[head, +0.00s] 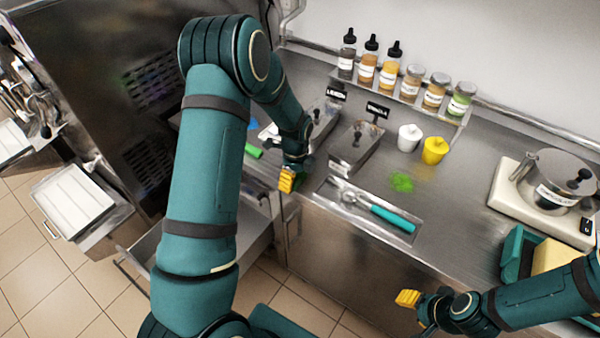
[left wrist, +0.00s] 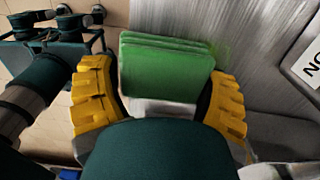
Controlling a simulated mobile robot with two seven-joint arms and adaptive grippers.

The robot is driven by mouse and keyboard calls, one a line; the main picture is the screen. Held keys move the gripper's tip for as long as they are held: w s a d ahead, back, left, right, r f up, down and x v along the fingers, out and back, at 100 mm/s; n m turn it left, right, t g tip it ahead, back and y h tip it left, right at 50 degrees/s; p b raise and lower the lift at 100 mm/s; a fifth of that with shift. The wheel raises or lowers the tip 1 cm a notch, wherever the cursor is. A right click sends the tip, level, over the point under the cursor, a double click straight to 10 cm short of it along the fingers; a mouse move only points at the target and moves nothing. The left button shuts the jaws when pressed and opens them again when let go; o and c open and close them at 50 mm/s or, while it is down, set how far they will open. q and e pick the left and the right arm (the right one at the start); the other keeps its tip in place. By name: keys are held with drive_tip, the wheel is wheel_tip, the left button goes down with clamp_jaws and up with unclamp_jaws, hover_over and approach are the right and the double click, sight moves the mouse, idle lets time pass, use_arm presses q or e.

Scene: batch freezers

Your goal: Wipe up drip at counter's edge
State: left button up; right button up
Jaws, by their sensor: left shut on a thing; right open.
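My left gripper (head: 287,180) is at the counter's front edge, left of the spoon recess. In the left wrist view its yellow fingers (left wrist: 165,108) are shut on a folded green cloth (left wrist: 166,66). In the head view the gripper mostly hides this cloth. A green smear (head: 401,181) lies on the steel counter (head: 455,215), behind the teal-handled scoop. Faint green also shows on steel beside the cloth in the left wrist view. I cannot tell whether the cloth touches the counter. My right gripper (head: 408,298) is open and empty in front of the counter.
A teal-handled scoop (head: 392,218) lies in a recess. White (head: 409,138) and yellow (head: 434,150) lidded cups stand behind the smear. A lidded pot (head: 556,185) sits on a scale at right. Labelled metal bins stand behind my left gripper. An open drawer (head: 245,235) is below.

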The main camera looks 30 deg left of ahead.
use_arm(q)
drive_tip(key=shift+s+f, duration=0.1)
drive_tip(key=shift+s, duration=0.2)
drive_tip(key=shift+r, duration=0.2)
drive_tip(key=shift+c, duration=0.4)
drive_tip(key=shift+r+p, duration=1.9)
drive_tip(key=shift+r, duration=0.95)
drive_tip(key=shift+w, duration=0.1)
drive_tip(key=shift+r+p, duration=0.9)
drive_tip(key=shift+r, duration=0.65)
drive_tip(key=shift+f, duration=0.1)
